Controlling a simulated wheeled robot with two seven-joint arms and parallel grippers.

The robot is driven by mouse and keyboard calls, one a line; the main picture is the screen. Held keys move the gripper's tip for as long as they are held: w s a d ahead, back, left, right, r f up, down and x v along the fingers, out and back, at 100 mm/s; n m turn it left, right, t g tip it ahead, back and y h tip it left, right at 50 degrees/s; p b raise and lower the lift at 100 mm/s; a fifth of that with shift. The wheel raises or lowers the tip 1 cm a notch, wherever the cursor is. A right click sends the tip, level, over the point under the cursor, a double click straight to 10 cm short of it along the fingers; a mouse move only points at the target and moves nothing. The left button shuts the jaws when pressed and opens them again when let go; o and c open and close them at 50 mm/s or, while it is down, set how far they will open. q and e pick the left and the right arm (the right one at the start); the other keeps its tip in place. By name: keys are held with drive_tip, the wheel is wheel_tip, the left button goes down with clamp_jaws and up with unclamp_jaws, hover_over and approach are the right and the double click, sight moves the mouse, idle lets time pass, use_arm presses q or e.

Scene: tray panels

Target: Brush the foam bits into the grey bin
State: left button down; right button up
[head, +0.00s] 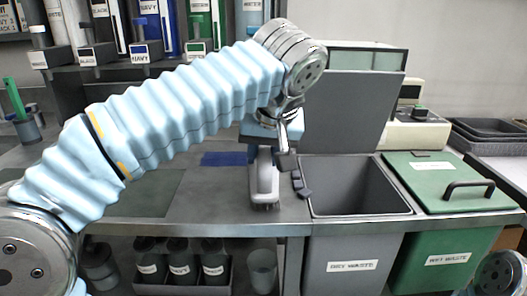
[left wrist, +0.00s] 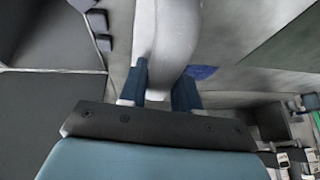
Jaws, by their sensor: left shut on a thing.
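My left gripper (head: 264,152) is shut on the pale grey handle of a brush (head: 263,183), held upright over the bench just left of the grey bin (head: 410,212). Its dark bristles are at or close to the bench top; I cannot tell whether they touch. In the left wrist view, the brush handle (left wrist: 172,38) runs between the blue fingers (left wrist: 160,88). Dark grey foam bits (head: 304,193) lie between the brush and the bin's left rim. They also show in the left wrist view (left wrist: 97,20). The grey bin is open, its lid raised behind. My right gripper is out of view.
A green bin (head: 430,168) with a closed, handled lid stands right of the grey bin. A blue patch (head: 222,159) lies on the bench behind the brush. A beige device (head: 418,130) stands at the back right. Bottles (head: 181,266) stand under the bench.

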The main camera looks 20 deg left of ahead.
use_arm(q)
drive_tip(key=shift+w+d+r+p, duration=0.1)
drive_tip(key=shift+w+d+p, duration=0.2)
drive_tip(key=shift+d, duration=0.45)
drive_tip(key=shift+w+d+f+p, duration=0.1)
drive_tip(key=shift+d+p, duration=0.35)
drive_tip(key=shift+d, duration=0.25)
drive_tip(key=shift+w+d+r+p, duration=0.1)
drive_tip(key=shift+w+d+p, duration=0.2)
drive_tip(key=shift+d, duration=0.45)
drive_tip(key=shift+w+d+p, duration=0.15)
drive_tip(key=shift+d+p, duration=0.05)
drive_tip(key=shift+d, duration=0.45)
drive_tip(key=shift+w+d+p, duration=0.15)
drive_tip(key=shift+d, duration=0.5)
wheel_tip(320, 180, up, 9)
